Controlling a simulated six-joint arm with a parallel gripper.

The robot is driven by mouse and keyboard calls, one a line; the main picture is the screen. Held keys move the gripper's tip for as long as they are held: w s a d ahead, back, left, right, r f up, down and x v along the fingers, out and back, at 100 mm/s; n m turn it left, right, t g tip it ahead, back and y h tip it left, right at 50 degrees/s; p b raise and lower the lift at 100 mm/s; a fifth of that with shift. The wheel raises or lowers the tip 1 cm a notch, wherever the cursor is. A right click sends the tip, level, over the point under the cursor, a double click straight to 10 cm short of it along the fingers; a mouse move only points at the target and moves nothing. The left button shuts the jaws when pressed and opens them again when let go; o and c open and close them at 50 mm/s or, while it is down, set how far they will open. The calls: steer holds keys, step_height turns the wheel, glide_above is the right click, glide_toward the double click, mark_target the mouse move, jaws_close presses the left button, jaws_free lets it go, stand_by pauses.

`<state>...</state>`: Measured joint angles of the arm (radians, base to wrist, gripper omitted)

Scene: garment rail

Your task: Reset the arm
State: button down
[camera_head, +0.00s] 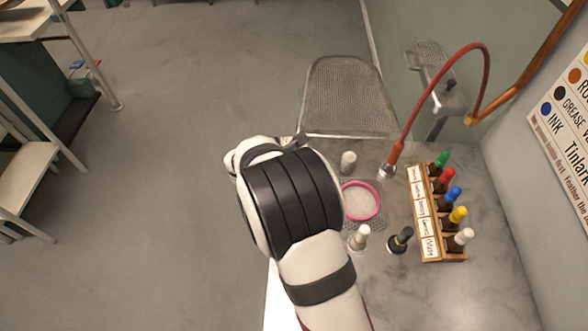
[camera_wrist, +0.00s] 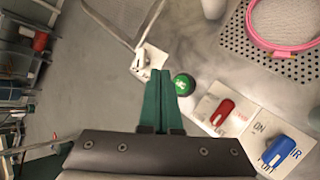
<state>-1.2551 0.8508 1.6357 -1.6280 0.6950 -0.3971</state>
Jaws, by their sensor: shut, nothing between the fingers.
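My gripper (camera_wrist: 158,76) shows in the wrist view as two dark green fingers pressed together, with nothing between them. Its tips are just left of a round green button (camera_wrist: 184,85) and below a white fitting (camera_wrist: 148,62); I cannot tell whether they touch either. In the head view my arm reaches up from the bottom over the left edge of the grey worktop (camera_head: 405,290). The gripper itself is hidden there behind my wrist.
Right of my arm are a pink hoop (camera_head: 377,201), loose bottles (camera_head: 399,240) and a wooden rack (camera_head: 428,240) of colour-capped bottles. A red hose (camera_head: 485,75) arches behind. In the wrist view, red (camera_wrist: 222,112) and blue (camera_wrist: 279,153) switches lie right of my fingers.

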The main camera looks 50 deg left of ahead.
steer(key=w+d+r+m+h, duration=0.2)
steer(key=w+d+r+m, duration=0.15)
steer(key=d, duration=0.35)
steer(key=w+d+r+m+h, duration=0.2)
steer(key=w+d+r+m, duration=0.15)
steer(key=d, duration=0.25)
steer(key=d+r+m+g+h, duration=0.1)
steer(key=d+r+m, duration=0.1)
steer(key=d+m, duration=0.45)
steer(key=d+r+m+g+h, duration=0.1)
steer(key=d+r+m, duration=0.2)
steer(key=d, duration=0.7)
steer(key=s+d+r+m+g, duration=0.1)
steer(key=s+d+m+g, duration=0.1)
steer(key=s+d+m, duration=0.4)
steer(key=s+d+r+m+g, duration=0.1)
steer(key=s+d+m+g, duration=0.25)
steer(key=d, duration=0.45)
steer(key=s+d+m+g+y, duration=0.1)
steer(key=s+m+y, duration=0.3)
steer(key=s+m, duration=0.5)
steer(key=s, duration=0.3)
steer(key=shift+s+d+r+m, duration=0.15)
steer(key=shift+s+r+m, duration=0.05)
steer(key=shift+m, duration=0.2)
